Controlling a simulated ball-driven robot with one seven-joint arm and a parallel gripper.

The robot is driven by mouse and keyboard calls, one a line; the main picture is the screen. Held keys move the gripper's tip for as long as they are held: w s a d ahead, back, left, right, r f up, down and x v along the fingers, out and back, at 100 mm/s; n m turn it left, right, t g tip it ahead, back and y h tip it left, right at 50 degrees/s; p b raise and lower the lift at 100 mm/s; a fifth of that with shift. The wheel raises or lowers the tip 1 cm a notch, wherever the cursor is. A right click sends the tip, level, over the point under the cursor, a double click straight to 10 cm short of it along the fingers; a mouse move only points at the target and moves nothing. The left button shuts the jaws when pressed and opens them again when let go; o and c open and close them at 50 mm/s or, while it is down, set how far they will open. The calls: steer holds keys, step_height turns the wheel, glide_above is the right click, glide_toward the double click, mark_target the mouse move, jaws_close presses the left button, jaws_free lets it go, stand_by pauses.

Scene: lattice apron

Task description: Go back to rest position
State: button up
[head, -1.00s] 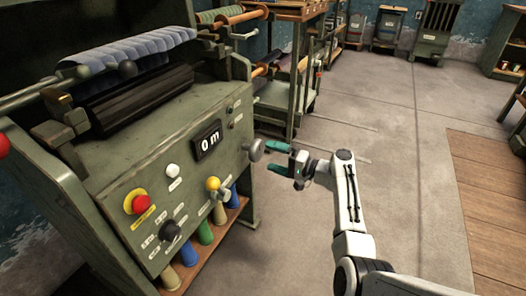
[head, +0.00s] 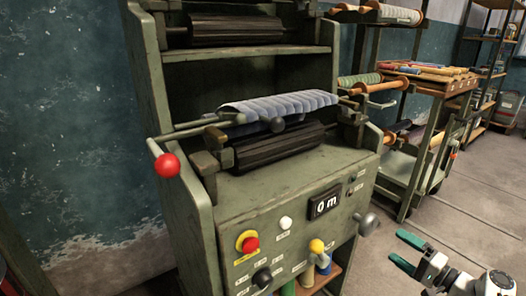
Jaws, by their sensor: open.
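My gripper (head: 404,253) is at the lower right of the head view, with its two green fingers apart and nothing between them. It is to the right of the green machine (head: 295,190) and apart from it. A grey round knob (head: 368,223) sticks out of the machine's right side, a little left of and above my fingers. Most of my arm is out of view below the lower right edge.
A red ball handle (head: 167,166) juts out at left. A cart of rolls (head: 408,165) stands behind. Floor (head: 475,220) at right is clear.

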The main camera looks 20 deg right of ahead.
steer(key=s+a+f+n+g+y, duration=0.1)
steer(key=s+a+f+n+g, duration=0.35)
steer(key=a+f, duration=0.5)
steer(key=s+a+f+n+g+h, duration=0.2)
steer(key=s+a+f+g, duration=0.15)
steer(key=s+a, duration=0.35)
steer(key=s+a+f+n+g+h, duration=0.1)
steer(key=s+a+f+n+g, duration=0.15)
steer(key=s+a+g, duration=0.45)
steer(key=s+r+n+g+h, duration=0.1)
steer(key=s+r+n+h, duration=0.25)
steer(key=s, duration=1.15)
step_height(320, 180, up, 27)
steer(key=p, duration=2.6)
steer(key=shift+a+r+h, duration=0.15)
steer(key=shift+a+h, duration=0.25)
steer(key=shift+h, duration=0.05)
steer(key=shift+s, duration=0.2)
